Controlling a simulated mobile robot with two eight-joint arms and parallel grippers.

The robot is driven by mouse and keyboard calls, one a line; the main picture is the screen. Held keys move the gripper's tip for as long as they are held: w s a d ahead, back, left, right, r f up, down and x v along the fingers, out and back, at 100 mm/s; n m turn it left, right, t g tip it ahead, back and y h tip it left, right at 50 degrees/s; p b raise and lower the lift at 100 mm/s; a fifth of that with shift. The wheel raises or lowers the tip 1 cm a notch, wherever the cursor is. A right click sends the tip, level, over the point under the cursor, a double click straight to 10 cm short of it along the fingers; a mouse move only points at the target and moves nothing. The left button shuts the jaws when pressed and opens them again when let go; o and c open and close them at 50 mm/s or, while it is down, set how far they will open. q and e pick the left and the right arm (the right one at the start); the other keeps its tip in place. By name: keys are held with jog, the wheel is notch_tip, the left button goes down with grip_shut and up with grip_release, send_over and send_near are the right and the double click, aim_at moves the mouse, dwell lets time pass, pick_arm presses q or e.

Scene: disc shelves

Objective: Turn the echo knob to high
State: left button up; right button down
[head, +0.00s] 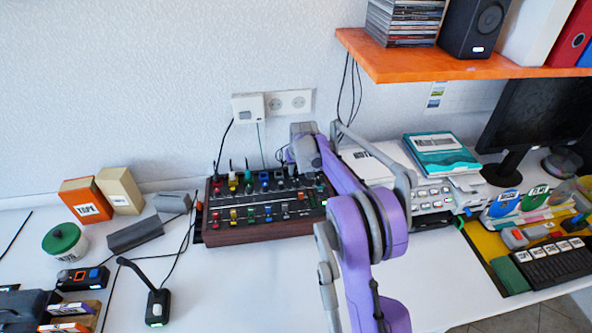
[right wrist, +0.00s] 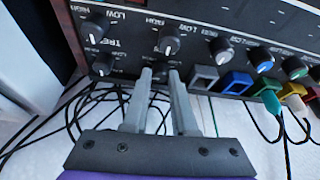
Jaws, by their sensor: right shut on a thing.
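The mixer (head: 262,231), a dark panel with wooden sides and rows of coloured knobs, stands against the wall. My right gripper (head: 303,168) is over its back right corner; its fingertips are hard to make out there. In the right wrist view the panel appears turned around, and the two grey fingers (right wrist: 161,75) are shut on a small dark knob (right wrist: 160,69) at the panel's edge. The fingers hide most of this knob, and I cannot read its label. A black knob (right wrist: 169,40) with LOW beside it sits just beyond. My left gripper is not in view.
Grey, blue, green and yellow plugs or caps (right wrist: 236,82) line the panel edge beside my fingers, with black cables (right wrist: 95,110) behind. A desk microphone (head: 157,305) stands in front of the mixer. A white device (head: 432,197) stands to its right. An orange shelf (head: 440,65) hangs above.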

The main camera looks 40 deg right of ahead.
jog(key=m+h, duration=0.1)
jog(key=m, duration=0.2)
jog(key=shift+a+g, duration=0.1)
jog(key=shift+g, duration=0.2)
jog(key=c, duration=0.7)
grip_release()
jog(key=v, duration=1)
jog(key=shift+s+a+r, duration=0.1)
jog(key=shift+s+r, duration=0.05)
jog(key=shift+r, duration=0.2)
